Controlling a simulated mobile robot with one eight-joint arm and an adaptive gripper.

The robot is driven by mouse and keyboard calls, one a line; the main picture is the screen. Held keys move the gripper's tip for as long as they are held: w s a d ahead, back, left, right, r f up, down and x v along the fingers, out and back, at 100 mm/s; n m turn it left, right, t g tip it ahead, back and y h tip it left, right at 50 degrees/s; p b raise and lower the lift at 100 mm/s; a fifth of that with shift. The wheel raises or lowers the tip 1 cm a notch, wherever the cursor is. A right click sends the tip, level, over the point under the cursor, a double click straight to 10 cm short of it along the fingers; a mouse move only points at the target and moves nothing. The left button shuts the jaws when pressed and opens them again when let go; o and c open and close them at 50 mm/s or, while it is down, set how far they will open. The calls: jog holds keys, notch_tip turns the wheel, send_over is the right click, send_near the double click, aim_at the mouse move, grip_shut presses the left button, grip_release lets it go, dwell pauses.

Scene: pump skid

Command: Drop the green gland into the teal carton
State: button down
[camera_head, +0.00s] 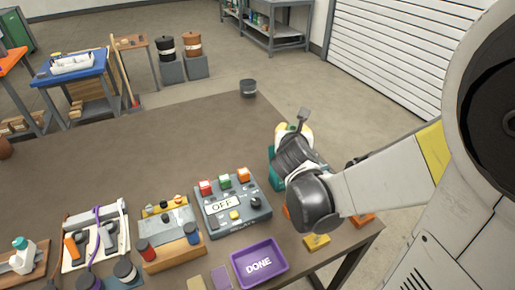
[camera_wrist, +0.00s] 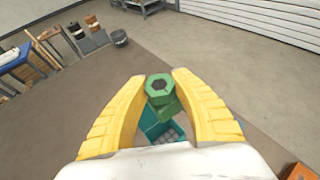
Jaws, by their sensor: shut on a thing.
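My gripper (camera_wrist: 160,80) has yellow fingers and is shut on the green gland (camera_wrist: 159,88), a hex-shaped piece with a dark hole, held at the fingertips. The teal carton (camera_wrist: 151,124) shows below the gland in the wrist view, between the fingers, with grey round shapes inside. More green shows just under the gland; I cannot tell whether it is part of it. In the head view the carton (camera_head: 273,172) stands near the table's right edge, mostly hidden by my arm. My gripper (camera_head: 282,130) is above it there, and the gland is hidden.
A grey control box (camera_head: 232,205) reading OFF stands left of the carton. A purple DONE tray (camera_head: 259,262) and a yellow block (camera_head: 316,241) lie in front. Orange pieces lie by my arm. The table's middle is clear.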

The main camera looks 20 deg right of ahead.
notch_tip(320, 180, down, 5)
jog(key=b, duration=0.3)
jog(key=shift+b, duration=0.4)
jog(key=c, duration=1)
grip_release()
jog(key=v, duration=1.2)
jog(key=shift+r, duration=0.1)
